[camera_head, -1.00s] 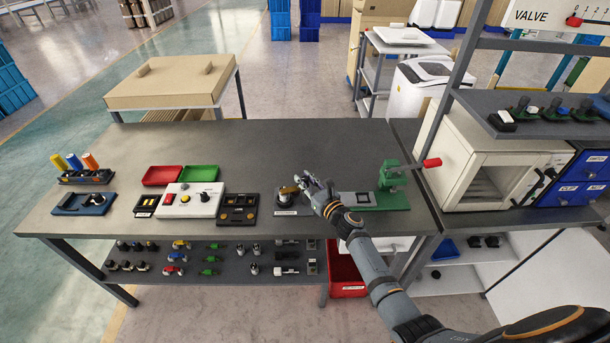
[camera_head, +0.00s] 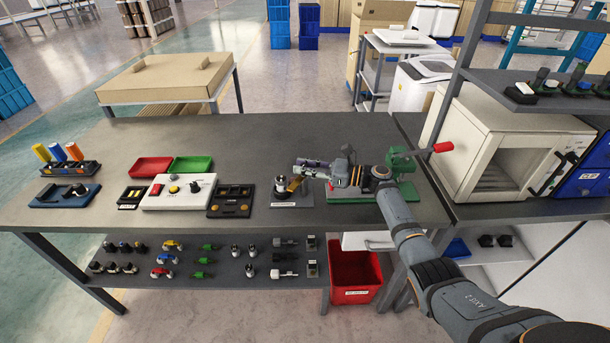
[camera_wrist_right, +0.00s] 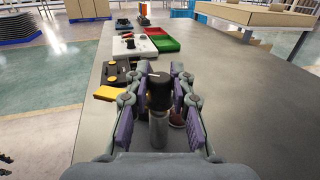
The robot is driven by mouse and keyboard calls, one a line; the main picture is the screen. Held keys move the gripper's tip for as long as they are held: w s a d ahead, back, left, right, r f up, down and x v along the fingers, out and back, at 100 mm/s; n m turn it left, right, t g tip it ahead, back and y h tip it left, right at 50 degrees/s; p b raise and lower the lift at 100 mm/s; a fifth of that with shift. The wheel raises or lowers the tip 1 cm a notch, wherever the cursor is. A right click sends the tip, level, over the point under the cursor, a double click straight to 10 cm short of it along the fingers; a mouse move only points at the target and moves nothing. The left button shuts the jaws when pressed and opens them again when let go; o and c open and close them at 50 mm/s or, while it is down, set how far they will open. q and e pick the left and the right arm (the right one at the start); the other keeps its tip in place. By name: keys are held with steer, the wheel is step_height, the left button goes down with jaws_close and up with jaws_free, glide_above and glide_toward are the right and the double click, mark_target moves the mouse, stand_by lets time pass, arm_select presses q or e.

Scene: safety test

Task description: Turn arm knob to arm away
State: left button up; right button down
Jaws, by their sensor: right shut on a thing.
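A small fixture (camera_head: 300,198) with a metal post and black cap (camera_wrist_right: 159,92) stands on the grey table. A brass-yellow part shows beside the post. My right gripper (camera_head: 303,173) reaches in level from the right and is shut on the black-capped post, which stands between its purple-padded fingers in the wrist view. A white control box (camera_head: 165,201) stands to the left, with a yellow button, a red piece and a small dark knob (camera_head: 195,187). No arming label is readable, so I cannot tell which knob carries it. My left gripper is not in view.
A black box with yellow buttons (camera_head: 231,202) stands between the white box and the fixture. Red (camera_head: 151,167) and green (camera_head: 193,164) trays lie behind. A green press (camera_head: 402,163) stands right, near my arm. The table's back is clear.

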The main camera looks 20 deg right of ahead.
steer(key=shift+g, duration=0.3)
steer(key=c, duration=1.1)
jaws_free()
steer(key=shift+c, duration=0.2)
steer(key=v, duration=1.2)
steer(key=shift+f, duration=0.2)
